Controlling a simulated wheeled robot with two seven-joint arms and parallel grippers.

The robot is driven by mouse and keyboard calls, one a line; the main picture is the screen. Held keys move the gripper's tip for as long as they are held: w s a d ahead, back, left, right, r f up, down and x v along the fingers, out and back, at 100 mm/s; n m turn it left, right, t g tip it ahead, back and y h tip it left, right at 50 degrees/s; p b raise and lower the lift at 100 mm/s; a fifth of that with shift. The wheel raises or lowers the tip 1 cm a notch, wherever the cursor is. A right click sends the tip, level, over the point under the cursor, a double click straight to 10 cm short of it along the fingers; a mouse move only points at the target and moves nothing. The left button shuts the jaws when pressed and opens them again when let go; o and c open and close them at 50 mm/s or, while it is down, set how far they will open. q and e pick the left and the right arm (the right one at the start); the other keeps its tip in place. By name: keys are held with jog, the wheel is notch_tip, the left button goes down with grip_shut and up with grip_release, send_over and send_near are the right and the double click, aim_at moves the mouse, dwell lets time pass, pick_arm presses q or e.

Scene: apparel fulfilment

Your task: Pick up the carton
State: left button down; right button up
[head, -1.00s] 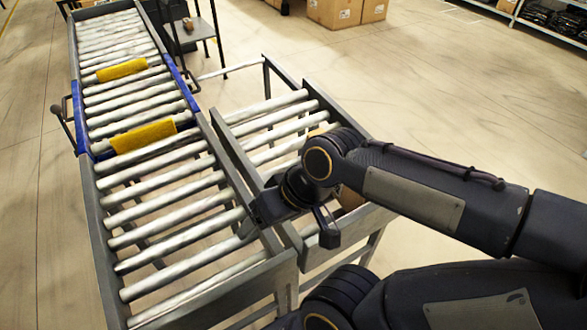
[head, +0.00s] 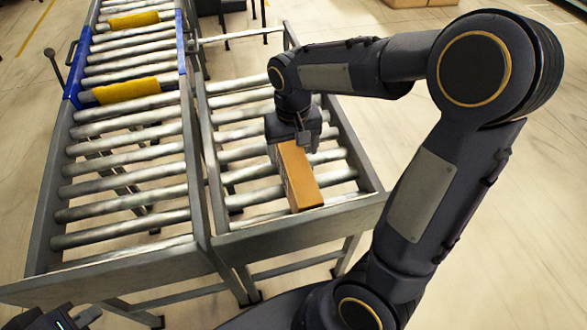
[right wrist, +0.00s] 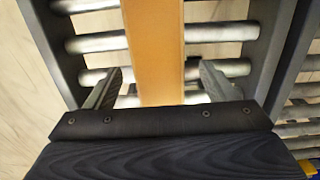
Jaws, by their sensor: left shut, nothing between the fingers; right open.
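The carton (head: 299,178) is a long, narrow orange-brown box lying on the rollers of the shorter right-hand conveyor. My right gripper (head: 296,146) is over the carton's far end, pointing down. In the right wrist view the carton (right wrist: 154,45) runs between the two fingers of the open right gripper (right wrist: 164,84), with a gap on each side. The carton's far end is hidden by the gripper. Only part of my left gripper (head: 55,320) shows, at the bottom left corner of the head view, away from the carton; it is shut and empty.
The right-hand conveyor has a raised grey frame (head: 300,229) around its rollers. A longer conveyor (head: 132,188) stands to its left, with blue side plates and yellow rollers. Other cartons (head: 408,2) stand on the floor at the back.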

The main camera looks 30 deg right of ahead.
notch_tip(320, 180, down, 7)
jog(key=shift+w+d+f, duration=0.1)
jog(key=c, duration=1.3)
